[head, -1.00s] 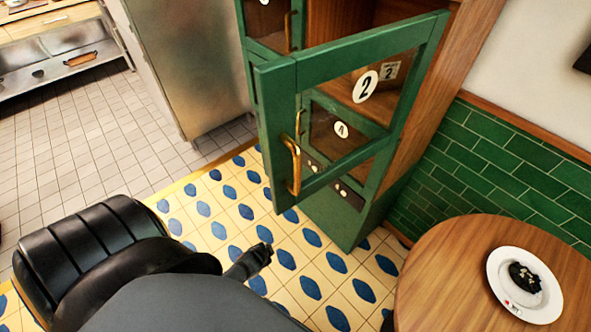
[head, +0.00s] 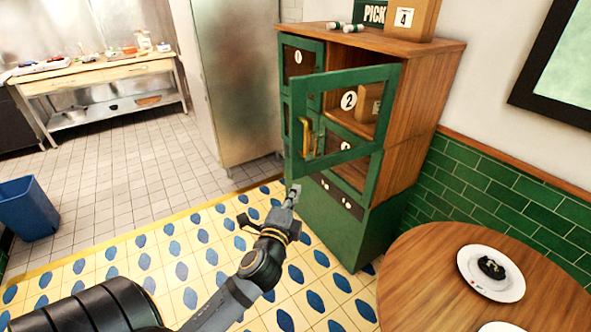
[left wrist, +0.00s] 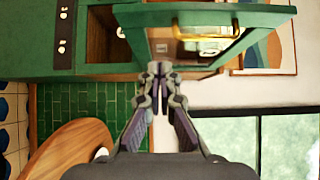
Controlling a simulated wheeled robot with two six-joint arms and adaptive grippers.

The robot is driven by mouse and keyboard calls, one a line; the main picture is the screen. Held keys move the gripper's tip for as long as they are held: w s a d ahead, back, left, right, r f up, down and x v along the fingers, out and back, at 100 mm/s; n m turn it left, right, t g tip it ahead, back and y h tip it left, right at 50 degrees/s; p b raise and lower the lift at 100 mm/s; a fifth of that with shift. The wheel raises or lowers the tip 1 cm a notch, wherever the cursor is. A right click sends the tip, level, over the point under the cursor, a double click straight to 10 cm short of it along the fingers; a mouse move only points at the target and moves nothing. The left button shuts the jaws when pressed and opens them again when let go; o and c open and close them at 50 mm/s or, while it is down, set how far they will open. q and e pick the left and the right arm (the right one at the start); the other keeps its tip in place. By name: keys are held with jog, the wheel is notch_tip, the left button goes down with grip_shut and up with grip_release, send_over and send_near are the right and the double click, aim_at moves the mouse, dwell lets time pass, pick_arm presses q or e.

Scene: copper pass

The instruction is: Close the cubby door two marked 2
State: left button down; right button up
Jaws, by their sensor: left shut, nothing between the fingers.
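The cubby door marked 2 (head: 297,138) is a green frame with a glass pane and a brass handle (head: 306,135). It stands open, swung out from the wooden cabinet (head: 392,150), and a box shows in or behind it. My left gripper (head: 294,190) is shut and empty, just below the door's lower free corner. In the left wrist view the shut fingertips (left wrist: 160,72) are close to the edge of the green door (left wrist: 205,14), whose brass handle lies beyond. I cannot tell whether they touch. My right gripper is in neither view.
A round wooden table (head: 420,275) with a white plate (head: 490,272) stands at the right front. A steel fridge-like unit (head: 225,90) is behind the cabinet on the left. The tiled floor (head: 130,265) left of the cabinet is clear. A blue bin (head: 28,208) stands far left.

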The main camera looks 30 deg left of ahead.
pick_arm(q)
jog(key=p, duration=0.3)
send_near(301, 158)
jog(key=w+d, duration=0.2)
jog(key=w, duration=0.2)
jog(key=a, duration=0.2)
jog(key=w+a, duration=0.1)
jog(key=a, duration=0.1)
jog(key=shift+w+p, duration=0.1)
jog(key=shift+p, duration=0.25)
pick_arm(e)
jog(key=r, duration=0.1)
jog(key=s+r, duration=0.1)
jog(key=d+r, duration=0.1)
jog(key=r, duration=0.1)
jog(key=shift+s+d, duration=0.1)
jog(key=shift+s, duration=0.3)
